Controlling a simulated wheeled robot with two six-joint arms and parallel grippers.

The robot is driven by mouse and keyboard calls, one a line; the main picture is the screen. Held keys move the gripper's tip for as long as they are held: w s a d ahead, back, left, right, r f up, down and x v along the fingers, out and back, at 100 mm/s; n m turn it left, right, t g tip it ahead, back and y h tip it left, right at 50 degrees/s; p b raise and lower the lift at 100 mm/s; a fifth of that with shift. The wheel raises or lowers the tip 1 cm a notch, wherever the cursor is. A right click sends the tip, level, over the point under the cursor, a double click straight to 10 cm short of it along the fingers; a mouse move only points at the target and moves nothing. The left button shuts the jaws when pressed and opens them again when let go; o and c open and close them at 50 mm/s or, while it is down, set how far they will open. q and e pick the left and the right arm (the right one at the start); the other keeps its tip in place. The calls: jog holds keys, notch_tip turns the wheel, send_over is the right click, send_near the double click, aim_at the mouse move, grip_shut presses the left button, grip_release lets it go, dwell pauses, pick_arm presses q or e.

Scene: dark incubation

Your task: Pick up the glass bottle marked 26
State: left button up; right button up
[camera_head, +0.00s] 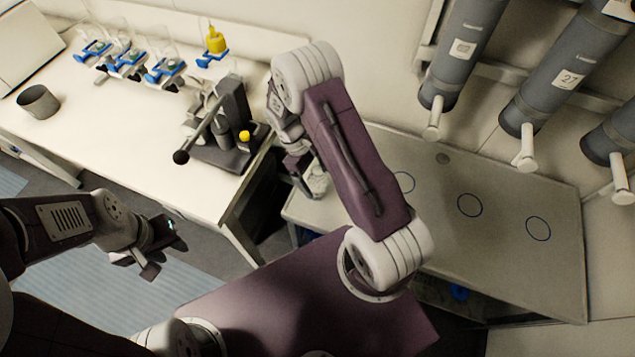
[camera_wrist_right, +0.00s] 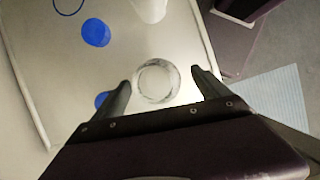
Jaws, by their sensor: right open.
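A clear glass bottle (camera_wrist_right: 157,80) shows from above as a round rim in the right wrist view, between the two fingertips of my right gripper (camera_wrist_right: 165,82). The fingers are open, with a gap on each side of the glass. In the head view a glass piece (camera_head: 318,182) stands at the near-left edge of the grey table, beside my right gripper (camera_head: 298,165), which my arm partly hides. No number 26 is readable on it. My left gripper (camera_head: 160,252) is over the floor at the left, empty, its fingers apart.
The grey table (camera_head: 500,270) has several blue circles. Grey cylinders (camera_head: 545,95), one marked 27, hang above it. The white bench (camera_head: 110,120) holds a dark lever device (camera_head: 232,130), a metal cup (camera_head: 38,101), blue stands (camera_head: 165,70) and a yellow bottle (camera_head: 215,42).

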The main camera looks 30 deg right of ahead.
aim_at(318, 172)
jog(key=shift+x, duration=1.2)
jog(key=shift+w+d, duration=0.1)
jog(key=shift+w, duration=0.05)
jog(key=c, duration=1.7)
jog(key=shift+r, duration=0.15)
jog(key=shift+r, duration=0.3)
jog(key=r, duration=0.2)
jog(key=s+r, duration=0.1)
jog(key=r, duration=0.1)
jog(key=s+r, duration=0.2)
jog(key=s, duration=0.1)
jog(key=s+r, duration=0.2)
jog(key=s, duration=0.2)
jog(key=s+r, duration=0.2)
jog(key=s, duration=0.1)
jog(key=shift+s+a+r+b, duration=0.15)
jog(key=shift+s+a+b, duration=0.05)
jog(key=shift+s+b, duration=0.15)
